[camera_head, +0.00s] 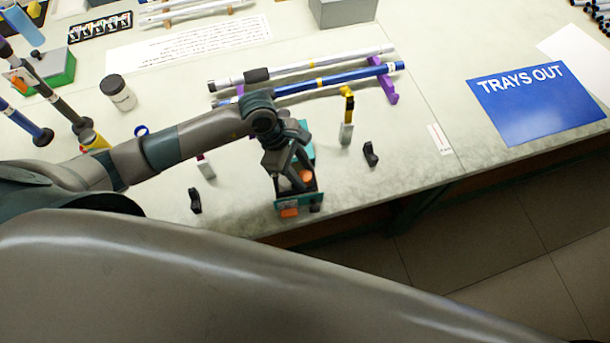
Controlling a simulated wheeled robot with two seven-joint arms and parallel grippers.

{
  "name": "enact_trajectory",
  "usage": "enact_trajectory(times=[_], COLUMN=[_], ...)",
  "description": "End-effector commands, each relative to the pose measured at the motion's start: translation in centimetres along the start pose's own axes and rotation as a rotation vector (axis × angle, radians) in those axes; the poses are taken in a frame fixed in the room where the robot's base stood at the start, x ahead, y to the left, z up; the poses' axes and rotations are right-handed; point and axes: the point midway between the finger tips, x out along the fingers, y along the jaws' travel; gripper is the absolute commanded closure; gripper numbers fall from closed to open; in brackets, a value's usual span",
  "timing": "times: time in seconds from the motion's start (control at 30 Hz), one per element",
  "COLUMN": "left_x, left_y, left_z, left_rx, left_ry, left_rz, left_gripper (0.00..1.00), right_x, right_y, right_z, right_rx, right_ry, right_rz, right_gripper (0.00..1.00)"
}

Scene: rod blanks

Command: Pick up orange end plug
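An orange end plug (306,176) shows inside a small teal-edged bin (314,198) near the front edge of the bench. My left gripper (293,182) points down over this bin, with its fingers apart around the area of the plug. The fingers hide part of the bin, and I cannot tell whether they touch the plug. A second orange patch (289,212) shows at the bin's front; I cannot tell whether it is a label or a plug. My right gripper is not in view.
Small black holders (195,200) and (370,154) stand on both sides of the bin. A yellow-topped upright piece (347,115) stands behind it. White and blue rods (330,82) lie on purple supports (388,86). A blue "TRAYS OUT" sign (535,100) lies right.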

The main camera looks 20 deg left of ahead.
Motion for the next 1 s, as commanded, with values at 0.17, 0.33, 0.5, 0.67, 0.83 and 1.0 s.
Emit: enact_trajectory(times=[0.17,0.33,0.5,0.67,0.83,1.0], left_x=[-0.02,-0.03,-0.04,-0.05,-0.1,-0.7], left_y=[0.01,0.02,0.02,0.02,0.04,0.11], left_z=[-0.01,-0.01,-0.01,0.0,0.02,0.3], left_rx=[0.0,0.0,-0.001,-0.001,0.0,0.001], left_ry=[0.0,0.0,0.0,0.0,0.0,-0.001], left_rz=[0.0,0.0,0.0,0.0,0.0,0.001], left_gripper=[0.62,0.7,0.94,0.94,0.94,0.94], right_x=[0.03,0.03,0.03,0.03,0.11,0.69], right_y=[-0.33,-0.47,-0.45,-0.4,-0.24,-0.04], right_z=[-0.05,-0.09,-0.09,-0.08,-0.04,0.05], right_rx=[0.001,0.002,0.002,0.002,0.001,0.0], right_ry=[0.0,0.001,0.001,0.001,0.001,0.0], right_rz=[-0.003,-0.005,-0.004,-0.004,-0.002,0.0], right_gripper=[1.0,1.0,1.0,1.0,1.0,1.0])
